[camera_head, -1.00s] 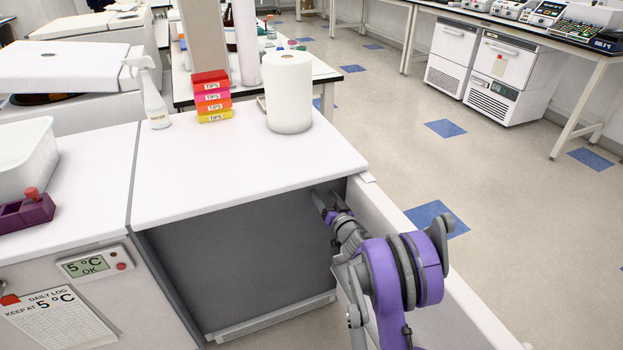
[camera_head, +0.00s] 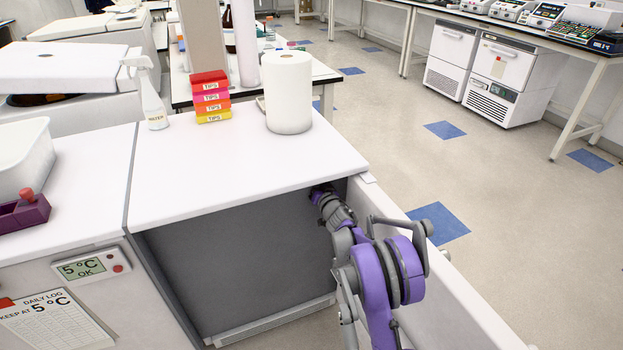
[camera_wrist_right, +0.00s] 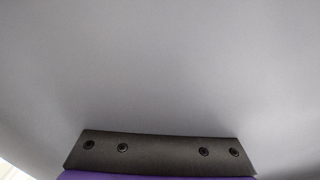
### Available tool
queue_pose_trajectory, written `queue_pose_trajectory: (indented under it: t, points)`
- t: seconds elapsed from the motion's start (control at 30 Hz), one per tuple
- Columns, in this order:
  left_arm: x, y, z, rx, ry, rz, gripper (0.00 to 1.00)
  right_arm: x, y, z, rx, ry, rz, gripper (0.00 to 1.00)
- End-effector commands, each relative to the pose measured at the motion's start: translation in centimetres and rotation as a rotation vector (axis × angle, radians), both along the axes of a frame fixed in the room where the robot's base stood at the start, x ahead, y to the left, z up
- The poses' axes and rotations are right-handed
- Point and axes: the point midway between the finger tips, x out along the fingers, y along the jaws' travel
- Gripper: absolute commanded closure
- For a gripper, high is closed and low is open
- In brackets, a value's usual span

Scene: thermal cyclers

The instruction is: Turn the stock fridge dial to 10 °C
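An open grey-lined compartment (camera_head: 235,265) under a white top (camera_head: 230,170) stands in the middle of the head view, with what looks like its white door (camera_head: 440,275) swung out at right. No dial shows in either view. My right arm reaches into the compartment's upper right corner, and the right gripper (camera_head: 322,192) is mostly hidden under the top's edge. The right wrist view shows only a plain grey surface and a dark bolted bar (camera_wrist_right: 160,152) of the gripper; no fingertips show. My left gripper is not in view.
At left, a small display (camera_head: 82,269) reads 5 °C OK above a paper log (camera_head: 55,320). On the top stand tip boxes (camera_head: 211,98), a spray bottle (camera_head: 150,98) and a paper roll (camera_head: 288,92). Floor is clear at right.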

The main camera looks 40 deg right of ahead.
Motion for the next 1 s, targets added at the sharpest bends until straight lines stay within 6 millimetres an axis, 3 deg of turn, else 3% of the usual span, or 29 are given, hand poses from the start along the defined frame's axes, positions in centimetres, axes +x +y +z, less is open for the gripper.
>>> queue_pose_trajectory:
  t: [0.03, 0.33, 0.67, 1.0]
  points:
    - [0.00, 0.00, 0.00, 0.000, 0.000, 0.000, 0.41, -0.01, 0.00, 0.00, 0.000, 0.000, 0.000, 0.46]
    - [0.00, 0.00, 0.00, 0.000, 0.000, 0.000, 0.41, -0.03, 0.00, 0.00, 0.000, 0.000, 0.000, 1.00]
    - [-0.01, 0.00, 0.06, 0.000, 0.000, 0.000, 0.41, -0.04, 0.02, 0.01, -0.028, 0.009, 0.000, 1.00]
    - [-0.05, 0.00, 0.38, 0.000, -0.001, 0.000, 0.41, -0.02, 0.07, 0.04, -0.222, 0.070, 0.000, 1.00]
